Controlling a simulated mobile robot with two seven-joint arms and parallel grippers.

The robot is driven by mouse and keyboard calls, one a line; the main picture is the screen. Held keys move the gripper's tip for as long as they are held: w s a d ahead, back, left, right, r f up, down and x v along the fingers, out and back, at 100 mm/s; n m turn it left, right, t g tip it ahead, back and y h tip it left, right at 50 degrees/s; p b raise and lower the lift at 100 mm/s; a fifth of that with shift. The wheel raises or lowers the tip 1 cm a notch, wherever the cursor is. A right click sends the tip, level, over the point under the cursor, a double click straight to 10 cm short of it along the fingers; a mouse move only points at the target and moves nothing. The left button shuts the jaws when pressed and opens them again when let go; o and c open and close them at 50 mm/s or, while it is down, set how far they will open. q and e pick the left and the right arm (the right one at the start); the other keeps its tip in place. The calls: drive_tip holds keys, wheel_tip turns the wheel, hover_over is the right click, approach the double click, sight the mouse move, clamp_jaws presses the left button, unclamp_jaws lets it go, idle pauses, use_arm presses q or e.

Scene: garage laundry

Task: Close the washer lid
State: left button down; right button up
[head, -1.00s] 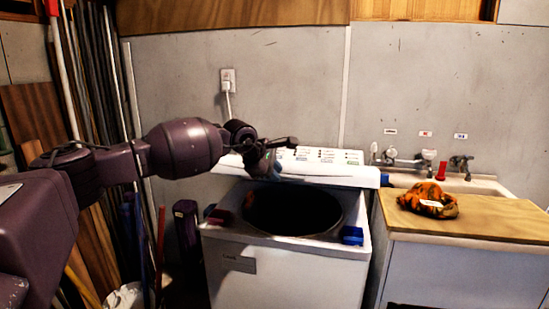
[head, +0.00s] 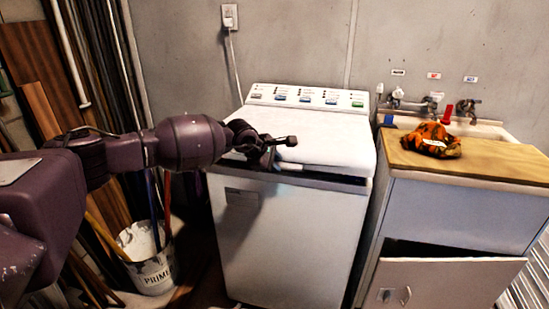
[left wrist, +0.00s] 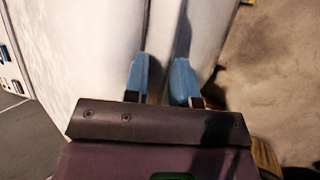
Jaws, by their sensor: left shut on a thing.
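The washer (head: 285,235) is white and stands in the middle of the head view. Its white lid (head: 315,140) is down over the tub opening, nearly flat, with a thin dark gap under its front edge. My left gripper (head: 287,166) is at the lid's front edge, left of its middle. In the left wrist view, the two blue fingers (left wrist: 162,78) are shut on the lid's front edge (left wrist: 160,40). The tub is hidden under the lid. My right gripper is in neither view.
A wooden-topped sink cabinet (head: 470,165) stands right of the washer, with an orange-and-black cloth (head: 430,140) on top and its lower door (head: 440,285) ajar. A paint bucket (head: 148,262) and leaning boards are at left.

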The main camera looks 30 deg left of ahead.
use_arm(q)
drive_tip(key=shift+r, duration=0.15)
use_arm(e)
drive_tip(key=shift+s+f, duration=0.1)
use_arm(q)
drive_tip(key=c, duration=1.2)
unclamp_jaws()
drive_tip(key=shift+w+r, duration=0.1)
drive_tip(key=shift+r, duration=0.05)
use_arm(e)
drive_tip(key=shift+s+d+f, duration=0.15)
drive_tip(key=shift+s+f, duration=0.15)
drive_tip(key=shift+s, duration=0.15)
